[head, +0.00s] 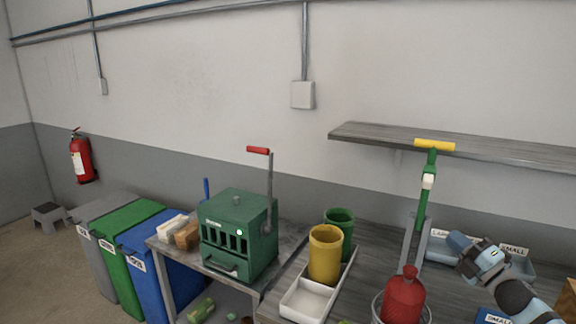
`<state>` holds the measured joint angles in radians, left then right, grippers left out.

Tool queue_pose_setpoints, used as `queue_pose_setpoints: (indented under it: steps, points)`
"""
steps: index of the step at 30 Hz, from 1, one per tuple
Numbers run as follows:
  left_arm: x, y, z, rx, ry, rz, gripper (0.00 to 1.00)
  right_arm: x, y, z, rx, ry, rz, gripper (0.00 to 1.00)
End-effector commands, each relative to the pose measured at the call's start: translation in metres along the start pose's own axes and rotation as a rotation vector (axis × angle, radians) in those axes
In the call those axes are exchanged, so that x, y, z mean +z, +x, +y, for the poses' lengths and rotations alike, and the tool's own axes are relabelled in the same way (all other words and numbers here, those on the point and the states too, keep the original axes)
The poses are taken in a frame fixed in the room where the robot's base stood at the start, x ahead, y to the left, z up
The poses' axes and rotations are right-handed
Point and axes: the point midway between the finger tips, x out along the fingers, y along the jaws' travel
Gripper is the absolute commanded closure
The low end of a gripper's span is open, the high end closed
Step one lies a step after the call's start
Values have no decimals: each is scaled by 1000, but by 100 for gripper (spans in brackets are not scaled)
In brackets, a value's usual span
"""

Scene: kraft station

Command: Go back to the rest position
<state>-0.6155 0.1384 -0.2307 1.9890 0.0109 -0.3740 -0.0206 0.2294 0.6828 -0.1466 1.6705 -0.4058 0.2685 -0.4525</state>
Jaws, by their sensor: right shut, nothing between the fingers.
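My right arm comes in from the lower right corner. Its gripper (459,243) is over the right part of the workbench (376,262), in front of the labelled bins. It is shut with nothing held. It is apart from the green lever press with the yellow handle (434,146), which stands to its left. My left gripper is not in view.
A red bottle (404,298) stands near the bench front. Yellow (325,254) and green (340,224) cups stand in a white tray (307,301). A green machine with a red-handled lever (238,235) stands left. A grey shelf (470,146) juts from the wall above my arm.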

Motion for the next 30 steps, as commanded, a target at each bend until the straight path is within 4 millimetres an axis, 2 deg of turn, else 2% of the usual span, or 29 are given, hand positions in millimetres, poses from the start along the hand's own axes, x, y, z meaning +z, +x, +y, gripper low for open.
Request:
queue_pose_setpoints:
  steps: [1,6,9,13,18,21,25,30]
  points:
    - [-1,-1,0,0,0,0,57,-25,-17,-33,-41,117,-31,100]
    - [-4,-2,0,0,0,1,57,-102,-77,-119,-176,490,-168,100]
    - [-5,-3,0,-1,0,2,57,-152,-120,-159,-262,708,-267,100]
    - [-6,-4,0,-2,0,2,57,-220,-181,-199,-376,986,-419,100]
    - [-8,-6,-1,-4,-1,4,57,-304,-256,-223,-509,1305,-628,100]
    - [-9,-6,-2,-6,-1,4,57,-338,-286,-227,-562,1435,-727,100]
    - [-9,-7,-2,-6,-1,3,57,-364,-308,-227,-600,1529,-804,100]
    - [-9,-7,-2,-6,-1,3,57,-369,-313,-227,-608,1550,-821,100]
